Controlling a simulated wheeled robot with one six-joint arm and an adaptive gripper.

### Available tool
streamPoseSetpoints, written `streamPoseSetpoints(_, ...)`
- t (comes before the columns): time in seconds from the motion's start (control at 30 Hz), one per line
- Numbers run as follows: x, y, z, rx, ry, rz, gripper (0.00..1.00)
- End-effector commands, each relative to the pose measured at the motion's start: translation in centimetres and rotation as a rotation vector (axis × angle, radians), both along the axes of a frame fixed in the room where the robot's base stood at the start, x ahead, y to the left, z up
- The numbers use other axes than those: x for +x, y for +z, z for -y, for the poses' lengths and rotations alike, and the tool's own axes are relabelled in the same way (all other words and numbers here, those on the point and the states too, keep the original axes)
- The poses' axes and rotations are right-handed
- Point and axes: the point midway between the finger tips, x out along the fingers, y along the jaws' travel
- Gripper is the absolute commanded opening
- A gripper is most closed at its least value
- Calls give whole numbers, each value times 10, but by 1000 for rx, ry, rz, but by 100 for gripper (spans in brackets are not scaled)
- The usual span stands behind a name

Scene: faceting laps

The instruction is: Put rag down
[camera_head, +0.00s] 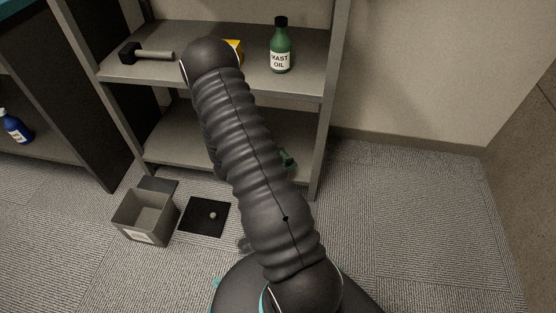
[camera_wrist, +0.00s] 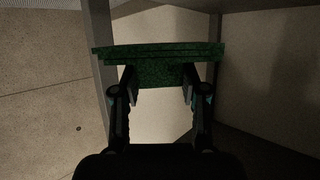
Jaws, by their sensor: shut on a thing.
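The rag is a green, speckled, folded cloth (camera_wrist: 160,72) in the wrist view. It lies across the tips of my gripper (camera_wrist: 160,88), which is shut on it, with a finger on each side. Its wide folded edge spreads beyond both fingers. In the head view only a small green piece of the rag (camera_head: 288,160) shows past my arm, by the lower shelf (camera_head: 183,142). My arm hides the gripper and most of the rag there. I cannot tell whether the rag touches the shelf.
The upper shelf (camera_head: 145,72) holds a hammer (camera_head: 147,54), a partly hidden yellow thing (camera_head: 234,50) and a green oil bottle (camera_head: 281,48). A grey bin (camera_head: 128,222) and a black mat (camera_head: 192,225) with a small round thing (camera_head: 213,215) are on the floor. The right floor is clear.

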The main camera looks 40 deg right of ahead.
Motion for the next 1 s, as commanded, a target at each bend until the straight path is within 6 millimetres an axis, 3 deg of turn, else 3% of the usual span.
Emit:
streamPoseSetpoints(0.2,36,-26,17,0,-1,1,9)
streamPoseSetpoints(0.33,48,-32,22,1,0,1,9)
streamPoseSetpoints(0.53,52,-42,23,1,1,-2,9)
streamPoseSetpoints(0.77,51,-72,23,0,2,-2,9)
streamPoseSetpoints(1.0,52,-74,23,0,2,1,9)
